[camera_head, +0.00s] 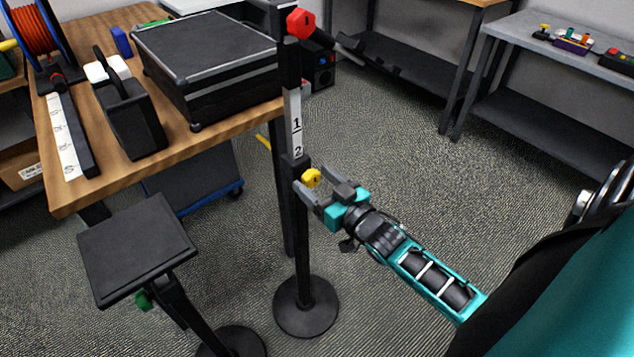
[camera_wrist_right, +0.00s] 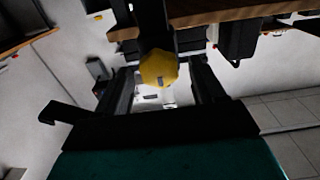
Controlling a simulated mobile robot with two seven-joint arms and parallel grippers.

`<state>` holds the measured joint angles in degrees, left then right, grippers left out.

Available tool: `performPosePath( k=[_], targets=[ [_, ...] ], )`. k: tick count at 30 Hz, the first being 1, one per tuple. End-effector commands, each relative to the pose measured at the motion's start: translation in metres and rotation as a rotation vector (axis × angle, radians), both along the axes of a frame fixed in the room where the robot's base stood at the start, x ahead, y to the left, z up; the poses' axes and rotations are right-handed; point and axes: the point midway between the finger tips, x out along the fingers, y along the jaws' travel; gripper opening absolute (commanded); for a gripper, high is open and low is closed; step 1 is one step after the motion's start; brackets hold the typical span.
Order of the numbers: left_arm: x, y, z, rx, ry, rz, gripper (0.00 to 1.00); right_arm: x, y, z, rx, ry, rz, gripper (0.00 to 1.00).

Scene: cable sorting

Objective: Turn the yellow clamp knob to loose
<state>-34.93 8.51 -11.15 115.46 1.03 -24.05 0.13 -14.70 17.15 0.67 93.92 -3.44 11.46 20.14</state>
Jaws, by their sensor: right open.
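The yellow clamp knob (camera_head: 312,178) sits on the side of a black upright stand, just below a white label marked 1 and 2 (camera_head: 296,125). My right gripper (camera_head: 308,192) is open, with its fingers reaching toward the stand around the knob's height. In the right wrist view the yellow knob (camera_wrist_right: 158,68) shows between the two fingers (camera_wrist_right: 163,85), with a gap on each side. I cannot tell whether either finger touches it. My left gripper is not in view.
A red knob (camera_head: 301,22) sits higher on the same stand. A wooden table (camera_head: 195,146) behind holds a black case (camera_head: 205,60). A black platform (camera_head: 137,247) on another stand is at the left. The floor to the right of the stand is mostly clear.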

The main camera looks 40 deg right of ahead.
Motion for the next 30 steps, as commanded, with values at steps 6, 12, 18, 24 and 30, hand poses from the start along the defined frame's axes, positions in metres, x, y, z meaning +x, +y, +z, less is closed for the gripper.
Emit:
performPosePath(
  k=[6,12,18,24,30],
  targets=[
    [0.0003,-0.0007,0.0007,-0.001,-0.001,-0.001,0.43,0.0025,0.0002,0.0002,-0.001,0.000,0.000,0.69],
    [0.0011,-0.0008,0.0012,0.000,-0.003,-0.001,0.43,0.0022,0.0001,0.0002,0.000,0.000,0.000,0.58],
    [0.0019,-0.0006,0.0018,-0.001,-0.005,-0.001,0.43,0.0021,0.0001,0.0003,0.000,0.000,0.000,0.39],
    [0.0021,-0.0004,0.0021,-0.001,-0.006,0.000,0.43,0.0020,0.0001,0.0002,0.000,0.000,0.000,0.20],
    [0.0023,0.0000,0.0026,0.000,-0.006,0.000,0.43,0.0020,0.0002,0.0004,-0.004,0.000,0.000,0.14]
  ],
)
